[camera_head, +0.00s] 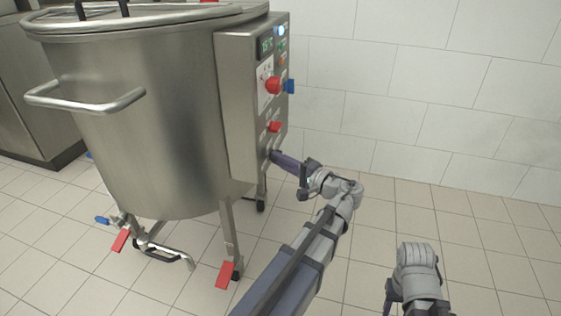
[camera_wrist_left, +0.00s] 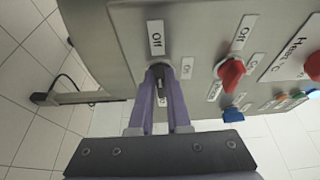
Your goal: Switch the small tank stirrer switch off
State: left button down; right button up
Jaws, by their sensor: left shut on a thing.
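The steel tank (camera_head: 160,110) stands at the left with a control box (camera_head: 237,100) on its side. In the head view my left gripper (camera_head: 275,156), with purple fingers, reaches the lowest part of the panel. In the left wrist view the left gripper (camera_wrist_left: 160,77) is shut on a small dark switch (camera_wrist_left: 159,71) just below an "Off" label (camera_wrist_left: 156,38). The fingers hide much of the switch, and I cannot tell its exact setting. My right arm (camera_head: 416,268) shows at the bottom right; its fingers are outside the picture.
The tiled floor to the right is clear.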

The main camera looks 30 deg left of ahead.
pick_arm(q)
jog(key=shift+s+f, duration=0.1)
jog(key=c, duration=0.9)
grip_release()
jog(key=shift+s+d, duration=0.2)
jog(key=shift+d, duration=1.1)
jog(key=shift+s+d, duration=0.15)
jog(key=shift+d, duration=1.15)
jog(key=shift+s+d, duration=0.2)
jog(key=shift+d, duration=1.1)
